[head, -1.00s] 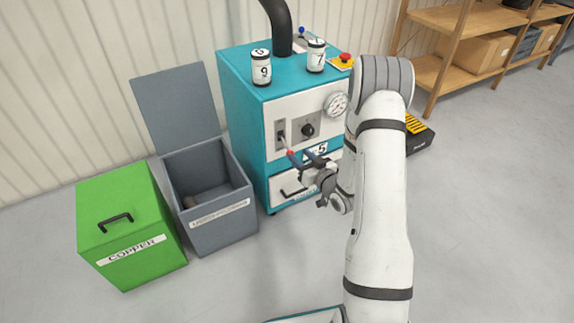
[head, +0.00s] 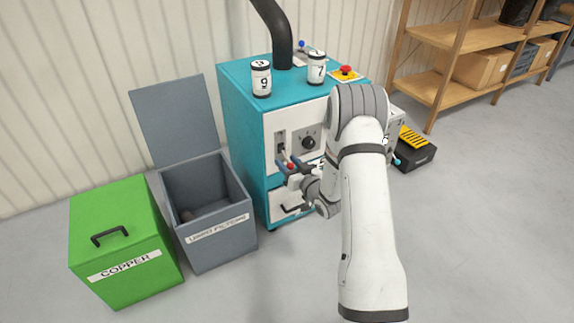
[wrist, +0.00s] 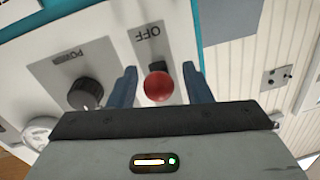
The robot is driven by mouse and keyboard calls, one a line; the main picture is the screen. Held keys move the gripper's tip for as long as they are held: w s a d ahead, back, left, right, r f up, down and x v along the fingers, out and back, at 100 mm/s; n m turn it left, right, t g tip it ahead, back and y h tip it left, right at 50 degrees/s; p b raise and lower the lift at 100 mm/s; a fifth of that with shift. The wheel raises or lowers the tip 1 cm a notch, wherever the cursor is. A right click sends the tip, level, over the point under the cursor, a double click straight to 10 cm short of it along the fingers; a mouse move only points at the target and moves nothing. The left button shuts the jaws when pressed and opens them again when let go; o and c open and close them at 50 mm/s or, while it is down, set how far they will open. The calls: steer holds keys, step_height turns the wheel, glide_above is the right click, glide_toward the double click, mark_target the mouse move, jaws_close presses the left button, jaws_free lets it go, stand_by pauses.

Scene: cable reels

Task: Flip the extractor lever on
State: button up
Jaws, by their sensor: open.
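The extractor lever (head: 286,157) is on the white front panel of the teal cabinet, tipped with a red ball knob (wrist: 158,86). In the head view it slants outward and down from its slot. The wrist view appears upside down and shows the label OFF (wrist: 149,35) by the slot. My gripper (head: 291,167) is open. In the wrist view its blue fingers (wrist: 161,70) stand on either side of the red knob, with visible gaps. The lever's shaft is mostly hidden behind the knob there.
A dark POWER dial (head: 308,142) sits beside the lever. A drawer handle (head: 291,208) is below. Numbered canisters (head: 261,78) and a red button (head: 346,71) are on the cabinet top (head: 236,75). An open grey bin (head: 217,250) and a green COPPER box (head: 125,240) stand left.

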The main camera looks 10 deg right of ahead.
steer(key=shift+c, duration=0.2)
jaws_close()
